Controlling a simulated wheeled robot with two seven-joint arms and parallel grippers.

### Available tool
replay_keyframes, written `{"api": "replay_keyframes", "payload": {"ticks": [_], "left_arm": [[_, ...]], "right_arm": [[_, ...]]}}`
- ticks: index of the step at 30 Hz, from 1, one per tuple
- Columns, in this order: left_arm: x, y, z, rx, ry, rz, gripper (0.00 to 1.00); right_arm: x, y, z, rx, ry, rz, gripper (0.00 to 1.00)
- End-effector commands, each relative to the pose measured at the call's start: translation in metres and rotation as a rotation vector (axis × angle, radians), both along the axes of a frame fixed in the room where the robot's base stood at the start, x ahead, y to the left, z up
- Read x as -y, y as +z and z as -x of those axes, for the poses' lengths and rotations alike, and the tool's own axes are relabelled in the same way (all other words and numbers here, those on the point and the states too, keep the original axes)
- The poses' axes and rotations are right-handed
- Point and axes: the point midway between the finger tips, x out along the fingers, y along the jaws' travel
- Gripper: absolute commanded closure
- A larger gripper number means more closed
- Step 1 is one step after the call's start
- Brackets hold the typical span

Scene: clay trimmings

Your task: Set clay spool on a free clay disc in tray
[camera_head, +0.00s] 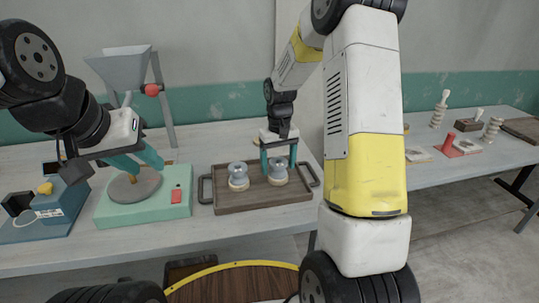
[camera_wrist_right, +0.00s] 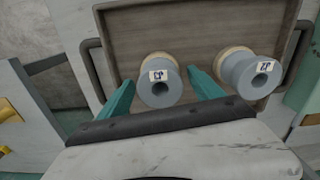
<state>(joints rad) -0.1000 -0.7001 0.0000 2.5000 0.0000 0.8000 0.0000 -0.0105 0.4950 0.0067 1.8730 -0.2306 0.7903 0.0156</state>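Two grey clay spools stand upright in the brown wooden tray (camera_head: 250,203), each on a pale clay disc. The right spool (camera_head: 278,173) is between the teal fingers of my right gripper (camera_head: 279,158). In the right wrist view that spool (camera_wrist_right: 160,85) has a paper label, and gaps show between it and both fingers, so the gripper (camera_wrist_right: 160,88) is open around it. The other spool (camera_head: 238,176) stands to its left and also shows in the right wrist view (camera_wrist_right: 250,72). My left gripper (camera_head: 140,162) is open and empty above the grey round plate (camera_head: 134,187).
The round plate sits on a green base (camera_head: 112,212) with a red switch, left of the tray. A blue device (camera_head: 55,212) stands at far left, a grey hopper (camera_head: 122,70) behind. The right table holds a red piece (camera_head: 450,145) and several small items.

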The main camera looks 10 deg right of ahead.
Motion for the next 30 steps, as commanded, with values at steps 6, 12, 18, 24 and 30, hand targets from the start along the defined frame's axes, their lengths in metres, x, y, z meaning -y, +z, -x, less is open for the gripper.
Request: {"api": "replay_keyframes", "payload": {"ticks": [6, 12, 18, 24, 30], "left_arm": [[0.0, 0.0, 0.0, 0.0, 0.0, 0.0, 0.66], [0.0, 0.0, 0.0, 0.0, 0.0, 0.0, 0.66], [0.0, 0.0, 0.0, 0.0, 0.0, 0.0, 0.66], [0.0, 0.0, 0.0, 0.0, 0.0, 0.0, 0.66], [0.0, 0.0, 0.0, 0.0, 0.0, 0.0, 0.66]], "right_arm": [[0.0, 0.002, 0.0, 0.001, 0.0, 0.0, 0.24], [0.0, 0.026, -0.001, 0.006, 0.0, 0.0, 0.24], [0.0, 0.07, -0.001, 0.006, 0.0, -0.001, 0.24], [0.0, 0.106, -0.001, 0.004, 0.0, 0.0, 0.24], [0.0, 0.125, 0.002, 0.007, 0.0, -0.001, 0.24]]}}
